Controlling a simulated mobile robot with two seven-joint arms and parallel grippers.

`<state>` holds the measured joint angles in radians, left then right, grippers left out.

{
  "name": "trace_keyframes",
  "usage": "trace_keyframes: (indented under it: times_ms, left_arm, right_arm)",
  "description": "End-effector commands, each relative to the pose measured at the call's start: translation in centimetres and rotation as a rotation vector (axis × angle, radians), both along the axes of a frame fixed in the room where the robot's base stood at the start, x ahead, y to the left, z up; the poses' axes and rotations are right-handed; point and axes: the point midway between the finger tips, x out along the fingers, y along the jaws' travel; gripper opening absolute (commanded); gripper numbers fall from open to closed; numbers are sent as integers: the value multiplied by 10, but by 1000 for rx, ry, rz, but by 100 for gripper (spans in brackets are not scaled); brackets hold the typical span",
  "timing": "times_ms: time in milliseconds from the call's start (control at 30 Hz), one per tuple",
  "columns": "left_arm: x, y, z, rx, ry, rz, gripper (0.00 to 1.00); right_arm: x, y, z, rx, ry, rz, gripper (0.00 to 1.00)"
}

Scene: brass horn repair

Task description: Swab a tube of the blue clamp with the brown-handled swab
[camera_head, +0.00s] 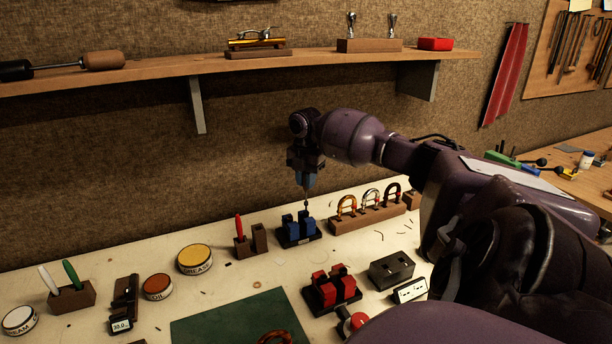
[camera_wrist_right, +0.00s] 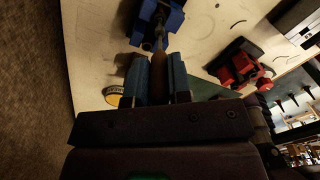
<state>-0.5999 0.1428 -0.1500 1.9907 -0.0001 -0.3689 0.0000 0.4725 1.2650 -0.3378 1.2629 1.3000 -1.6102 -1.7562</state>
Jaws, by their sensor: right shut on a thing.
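The blue clamp (camera_head: 298,230) stands on a dark base at the back of the bench, and it also shows at the top of the right wrist view (camera_wrist_right: 168,19). My right gripper (camera_head: 305,182) points down just above it. In the wrist view, the blue fingers of my right gripper (camera_wrist_right: 158,78) are shut on the brown handle of the swab (camera_wrist_right: 159,66). My left gripper is not in view.
A red clamp (camera_head: 331,288) stands in front and to the right. A wooden rack with curved pieces (camera_head: 368,219) is right of the blue clamp. A block with a red-handled tool (camera_head: 242,243) is left. A shelf (camera_head: 150,75) runs above. A green mat (camera_head: 235,322) lies in front.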

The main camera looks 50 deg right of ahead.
Motion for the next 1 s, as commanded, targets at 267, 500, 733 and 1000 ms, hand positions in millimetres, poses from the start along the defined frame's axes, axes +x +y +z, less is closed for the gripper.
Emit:
trace_keyframes:
  times_ms: [267,500,733,1000]
  left_arm:
    - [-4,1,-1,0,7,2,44]
    - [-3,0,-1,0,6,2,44]
    - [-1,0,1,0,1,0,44]
    - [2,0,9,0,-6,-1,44]
  right_arm:
    - [0,0,-12,-1,0,0,0]
    - [0,0,-18,0,0,1,0]
    - [0,0,-18,0,0,1,0]
    - [0,0,-12,0,-2,0,0]
